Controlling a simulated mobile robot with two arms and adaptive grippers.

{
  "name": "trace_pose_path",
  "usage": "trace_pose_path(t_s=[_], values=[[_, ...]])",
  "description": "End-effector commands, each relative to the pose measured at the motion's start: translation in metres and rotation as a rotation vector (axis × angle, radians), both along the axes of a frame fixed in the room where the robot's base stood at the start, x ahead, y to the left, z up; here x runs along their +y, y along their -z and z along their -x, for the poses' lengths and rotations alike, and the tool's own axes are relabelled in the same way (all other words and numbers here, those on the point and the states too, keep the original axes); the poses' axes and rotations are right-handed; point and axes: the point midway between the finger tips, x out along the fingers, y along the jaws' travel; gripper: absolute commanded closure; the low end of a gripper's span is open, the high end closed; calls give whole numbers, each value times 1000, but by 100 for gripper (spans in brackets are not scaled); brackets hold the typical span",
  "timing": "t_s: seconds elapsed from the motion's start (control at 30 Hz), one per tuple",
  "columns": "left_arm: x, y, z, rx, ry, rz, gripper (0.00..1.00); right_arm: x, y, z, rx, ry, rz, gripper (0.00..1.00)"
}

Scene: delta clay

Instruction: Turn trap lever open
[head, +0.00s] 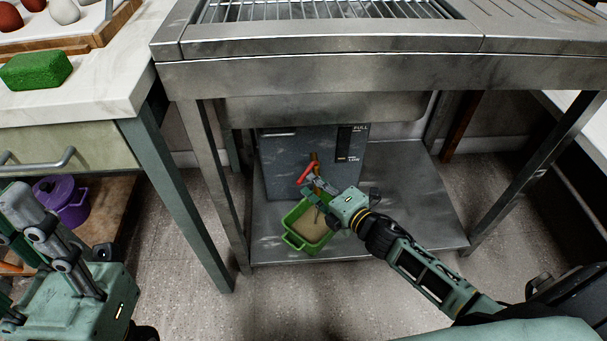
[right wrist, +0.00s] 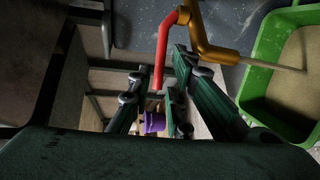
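The red trap lever (head: 306,172) sits on a brass outlet pipe (head: 316,165) at the front of a dark grey box (head: 283,155) under the steel sink. In the right wrist view, the red lever (right wrist: 162,52) reaches between the fingers of my right gripper (right wrist: 158,68), with gaps visible beside it. The fingers look open. In the head view, my right gripper (head: 316,186) is at the lever. A thin tan stream runs from the brass spout (right wrist: 205,42) toward a green tub (head: 290,238) holding tan liquid. My left gripper (head: 28,208) is at the left edge, away from the lever; its fingertips are unclear.
The box and tub stand on a steel lower shelf (head: 413,190) between the sink's legs. A counter (head: 105,85) with a green sponge (head: 36,70) is on the left, with a purple pot (head: 62,200) below it. The floor in front is clear.

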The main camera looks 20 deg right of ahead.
Motion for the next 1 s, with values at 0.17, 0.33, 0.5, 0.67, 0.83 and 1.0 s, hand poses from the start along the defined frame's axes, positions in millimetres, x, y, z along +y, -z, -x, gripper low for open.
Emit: trace_pose_path(t_s=[0.17, 0.33, 0.5, 0.67, 0.83, 1.0], values=[[0, 13, 0, 0, 0, 0, 60, 9, 7, -29, -3, 0, -1, 82], [-1, 12, -1, -18, -1, -2, 60, 15, 10, -46, -2, 0, -3, 82], [-1, 10, -3, -22, -1, -4, 60, 17, 10, -53, -1, -1, -4, 82], [-1, 9, -2, -25, -1, -5, 60, 18, 10, -53, 0, -1, -3, 82], [-1, 9, -2, -24, 0, -4, 60, 18, 10, -53, -1, 0, -5, 91], [-1, 9, -2, -25, 0, -3, 60, 18, 10, -53, -1, -1, -4, 100]])
